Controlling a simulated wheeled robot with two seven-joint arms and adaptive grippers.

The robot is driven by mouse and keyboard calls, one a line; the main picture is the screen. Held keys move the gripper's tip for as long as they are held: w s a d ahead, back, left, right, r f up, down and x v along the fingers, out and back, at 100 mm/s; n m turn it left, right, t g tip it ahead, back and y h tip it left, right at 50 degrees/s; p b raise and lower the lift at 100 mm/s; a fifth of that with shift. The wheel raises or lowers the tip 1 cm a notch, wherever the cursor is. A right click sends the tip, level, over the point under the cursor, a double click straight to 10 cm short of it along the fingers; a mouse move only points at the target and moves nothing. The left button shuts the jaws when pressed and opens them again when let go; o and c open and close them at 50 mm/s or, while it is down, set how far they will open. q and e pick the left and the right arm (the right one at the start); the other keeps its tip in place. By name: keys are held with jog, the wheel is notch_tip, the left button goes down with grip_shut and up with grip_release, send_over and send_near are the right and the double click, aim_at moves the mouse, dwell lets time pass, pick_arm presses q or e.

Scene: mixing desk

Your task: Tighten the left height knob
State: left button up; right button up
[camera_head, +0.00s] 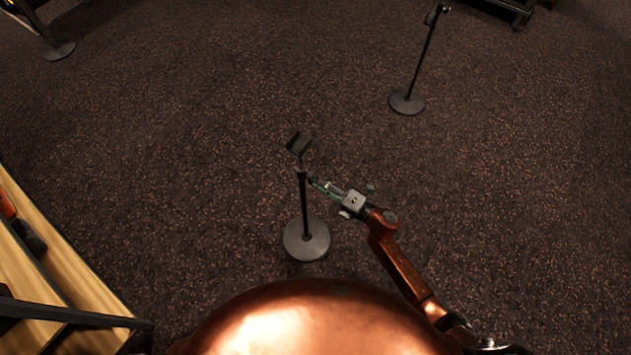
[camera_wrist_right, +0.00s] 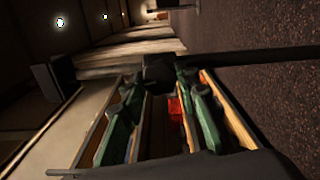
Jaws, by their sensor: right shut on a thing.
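A black stand (camera_head: 304,205) with a round base (camera_head: 306,250) stands upright on the carpet in front of me in the head view, with a dark clip-like holder (camera_head: 299,143) on top. My right gripper (camera_head: 316,183) reaches in from the lower right to the upper part of its pole. In the right wrist view, the green fingers of the right gripper (camera_wrist_right: 157,80) are shut on a dark knob (camera_wrist_right: 158,67) beside the pole (camera_wrist_right: 250,59). The knob is small and mostly hidden in the head view. My left gripper is not in view.
A second stand (camera_head: 407,101) is at the upper right, and another base (camera_head: 60,51) at the upper left. A wooden desk edge (camera_head: 65,268) runs along the lower left. The carpet around the near stand is clear.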

jog(key=shift+w+d+m+p, duration=0.1)
jog(key=shift+m+p, duration=0.45)
jog(key=shift+m, duration=0.35)
jog(key=o, duration=1.2)
jog(key=shift+c, duration=0.2)
jog(key=v, duration=1.2)
